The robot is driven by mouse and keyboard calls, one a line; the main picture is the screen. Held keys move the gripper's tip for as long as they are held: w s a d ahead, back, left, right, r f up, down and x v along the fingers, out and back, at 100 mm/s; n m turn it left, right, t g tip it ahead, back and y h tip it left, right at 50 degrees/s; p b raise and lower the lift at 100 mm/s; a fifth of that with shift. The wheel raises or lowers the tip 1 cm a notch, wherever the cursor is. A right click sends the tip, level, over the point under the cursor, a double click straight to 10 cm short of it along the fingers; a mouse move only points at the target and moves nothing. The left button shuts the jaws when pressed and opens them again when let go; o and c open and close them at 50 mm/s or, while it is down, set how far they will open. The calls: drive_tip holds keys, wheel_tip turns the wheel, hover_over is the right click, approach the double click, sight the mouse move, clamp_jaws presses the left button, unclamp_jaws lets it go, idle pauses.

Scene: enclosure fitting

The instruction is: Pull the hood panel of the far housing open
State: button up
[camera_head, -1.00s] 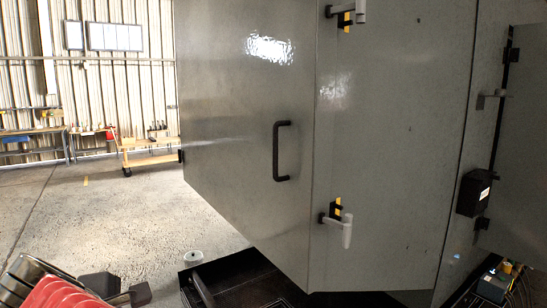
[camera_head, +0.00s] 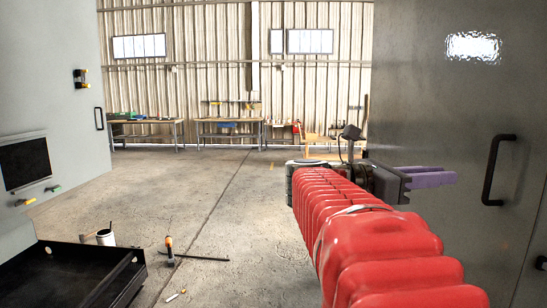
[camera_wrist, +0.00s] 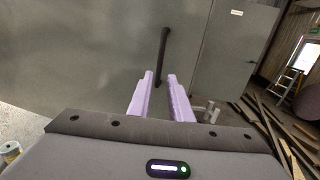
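A large grey panel (camera_head: 430,110) with a black bar handle (camera_head: 495,170) stands on the right in the head view. In the wrist view the panel (camera_wrist: 80,50) fills the upper left and its handle (camera_wrist: 163,52) is upright. My gripper (camera_head: 452,178) has purple fingers pointing right toward the handle, with a gap before it in the head view. In the wrist view my gripper (camera_wrist: 160,76) is open. The handle's lower end shows between the fingertips; contact is not visible. I cannot tell which housing is the far one.
Another grey housing (camera_head: 50,90) with a small black handle (camera_head: 99,118) and dark window stands left. A black tray (camera_head: 75,270), white can (camera_head: 105,237) and rod (camera_head: 200,257) lie low on the left. Planks (camera_wrist: 270,125) lie right in the wrist view.

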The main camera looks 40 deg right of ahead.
sight(487, 173)
drive_tip(key=shift+x, duration=6.9)
clamp_jaws()
drive_tip(key=shift+a+f, duration=0.1)
drive_tip(key=shift+a, duration=0.05)
